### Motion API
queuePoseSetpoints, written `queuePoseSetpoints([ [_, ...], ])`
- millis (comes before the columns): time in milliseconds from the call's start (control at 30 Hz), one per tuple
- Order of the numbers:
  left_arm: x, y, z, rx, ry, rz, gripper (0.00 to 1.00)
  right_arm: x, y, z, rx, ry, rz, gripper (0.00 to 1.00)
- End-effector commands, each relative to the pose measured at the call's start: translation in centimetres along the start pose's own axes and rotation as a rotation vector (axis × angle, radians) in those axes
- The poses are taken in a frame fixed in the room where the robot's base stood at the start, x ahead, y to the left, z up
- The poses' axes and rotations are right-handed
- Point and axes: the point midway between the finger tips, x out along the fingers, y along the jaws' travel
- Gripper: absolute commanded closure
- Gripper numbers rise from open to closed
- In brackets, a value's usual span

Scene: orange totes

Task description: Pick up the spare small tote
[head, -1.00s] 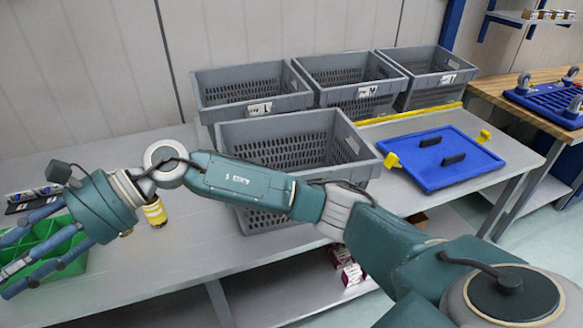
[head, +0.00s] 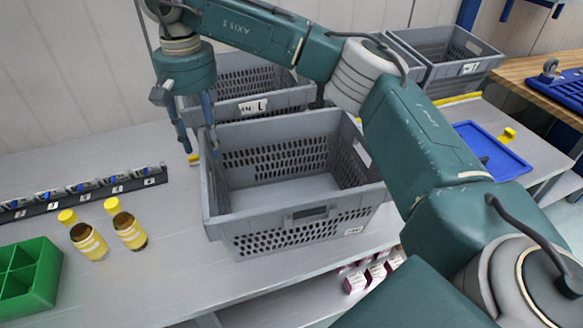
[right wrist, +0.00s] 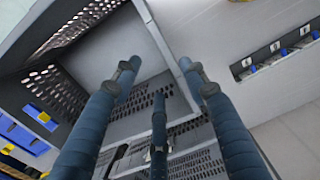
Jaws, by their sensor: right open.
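An open grey tote (head: 290,221) with perforated walls stands empty at the front of the bench. A grey tote labelled L (head: 280,104) stands behind it, partly hidden by my right arm. Another grey tote (head: 462,69) stands at the back right. I cannot tell which is the spare small tote. My right gripper (head: 199,146) is open and empty, fingers pointing down, by the front tote's back left corner. In the right wrist view the open fingers (right wrist: 159,72) hang in front of grey tote walls. My left gripper is not in view.
A blue lid (head: 497,157) lies to the right, partly behind my arm. Small boxes sit on the lower shelf.

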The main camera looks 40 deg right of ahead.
Motion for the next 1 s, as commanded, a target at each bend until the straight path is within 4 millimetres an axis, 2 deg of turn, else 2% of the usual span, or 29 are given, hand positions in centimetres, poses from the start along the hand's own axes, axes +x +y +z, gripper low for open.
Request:
queuePoseSetpoints([
  [100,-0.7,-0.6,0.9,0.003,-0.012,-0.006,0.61,1.9,0.0,0.2,-0.004,-0.005,0.002,0.57],
  [300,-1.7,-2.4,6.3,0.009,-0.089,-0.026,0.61,4.5,-0.1,0.1,-0.001,-0.003,0.000,0.57],
  [400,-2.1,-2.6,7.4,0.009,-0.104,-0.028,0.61,5.0,-0.1,0.1,-0.001,-0.004,0.000,0.57],
  [467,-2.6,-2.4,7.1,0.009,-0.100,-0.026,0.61,5.5,-0.1,0.1,-0.001,-0.005,0.000,0.57],
  [600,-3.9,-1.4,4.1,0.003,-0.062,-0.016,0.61,7.4,-0.3,-0.1,-0.002,-0.007,0.002,0.57],
  [733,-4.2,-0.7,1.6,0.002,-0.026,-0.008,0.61,9.3,-0.4,-0.2,-0.002,-0.005,-0.001,0.57],
  [833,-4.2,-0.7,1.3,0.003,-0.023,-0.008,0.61,10.0,-0.4,-0.2,-0.002,-0.003,-0.001,0.57],
  [1000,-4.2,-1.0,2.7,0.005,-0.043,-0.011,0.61,10.2,-0.4,-0.3,-0.002,-0.002,-0.002,0.57],
])
